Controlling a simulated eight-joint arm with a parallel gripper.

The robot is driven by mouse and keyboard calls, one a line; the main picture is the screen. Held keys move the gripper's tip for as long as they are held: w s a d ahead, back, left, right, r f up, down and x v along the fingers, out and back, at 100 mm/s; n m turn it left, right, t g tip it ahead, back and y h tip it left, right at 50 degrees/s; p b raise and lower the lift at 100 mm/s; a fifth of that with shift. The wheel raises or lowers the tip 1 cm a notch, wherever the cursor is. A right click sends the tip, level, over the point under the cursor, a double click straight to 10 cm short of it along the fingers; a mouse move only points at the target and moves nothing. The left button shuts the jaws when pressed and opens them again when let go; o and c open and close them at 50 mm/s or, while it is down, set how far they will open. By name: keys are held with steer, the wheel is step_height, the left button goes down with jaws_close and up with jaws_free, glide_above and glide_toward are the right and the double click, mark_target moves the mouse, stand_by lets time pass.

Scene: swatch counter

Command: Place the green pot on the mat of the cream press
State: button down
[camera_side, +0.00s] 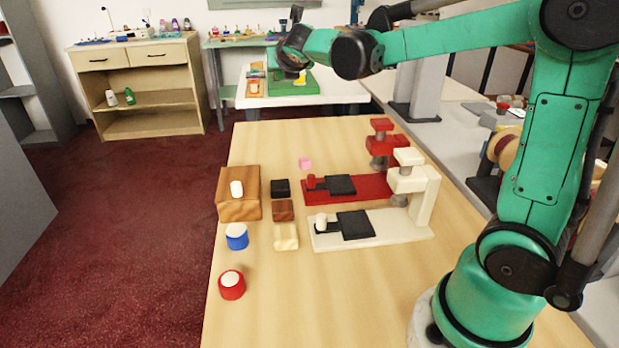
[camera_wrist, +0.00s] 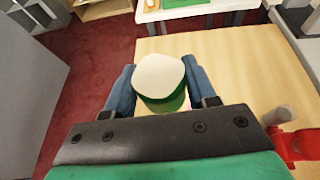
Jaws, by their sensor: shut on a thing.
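The green pot (camera_wrist: 160,84) has a cream lid and sits between the two blue fingers of my gripper (camera_wrist: 162,78) in the wrist view. My gripper is shut on it. In the side view my gripper (camera_side: 290,60) is high, beyond the far end of the table and well away from the presses; I cannot make out the pot clearly there. The cream press (camera_side: 424,197) stands on the right of the table, with a long cream base. Its black mat (camera_side: 355,225) lies on that base, left of the press head, and looks bare.
A red press (camera_side: 381,145) stands just behind the cream one. Black (camera_side: 280,188), brown (camera_side: 283,210) and cream (camera_side: 286,237) blocks lie left of the presses. Beyond them are a wooden block (camera_side: 239,193), a blue pot (camera_side: 237,236) and a red pot (camera_side: 231,285). The table's front middle is clear.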

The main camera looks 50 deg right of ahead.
steer(key=s+a+r+n+t+y, duration=0.1)
steer(key=s+a+n+y, duration=0.1)
steer(key=a, duration=0.6)
steer(key=s+a+r+n+t+y, duration=0.1)
steer(key=s+a+n+y, duration=0.1)
steer(key=a, duration=0.5)
steer(key=shift+s+a+r+t+y, duration=0.3)
steer(key=shift+s+a+t, duration=0.1)
steer(key=shift+s, duration=0.3)
steer(key=shift+d, duration=0.1)
steer(key=m+g+h, duration=0.6)
steer(key=m+h, duration=0.2)
glide_above(331, 160)
step_height(331, 160, down, 23)
steer(key=shift+f, duration=2.2)
